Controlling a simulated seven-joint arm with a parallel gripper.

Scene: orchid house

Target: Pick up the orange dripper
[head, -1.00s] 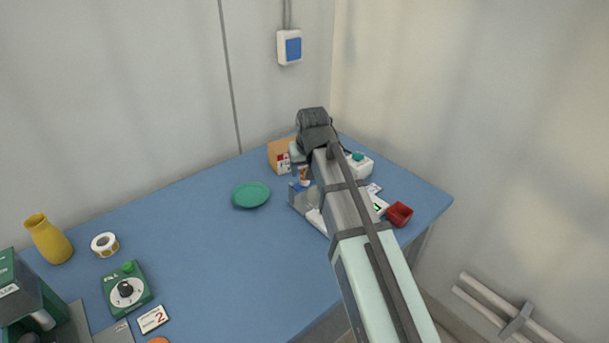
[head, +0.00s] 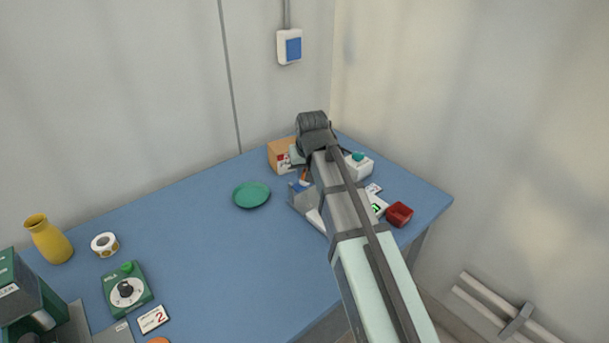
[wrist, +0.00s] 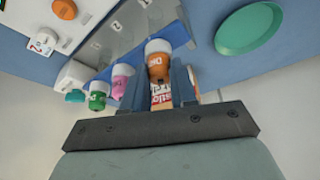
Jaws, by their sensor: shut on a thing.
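The orange dripper (wrist: 158,62), with a white end and an orange labelled part, is between the two fingers of my gripper (wrist: 165,88) in the wrist view. The fingers are shut on it. In the head view a small part of the orange dripper (head: 304,177) shows beside my arm, above the grey rack (head: 299,199). The numbered rack also shows in the wrist view (wrist: 112,35). My arm hides much of this area in the head view.
In the wrist view a pink dripper (wrist: 121,84) and a green dripper (wrist: 97,97) stand left of the orange one. The middle of the blue table (head: 215,255) is clear.

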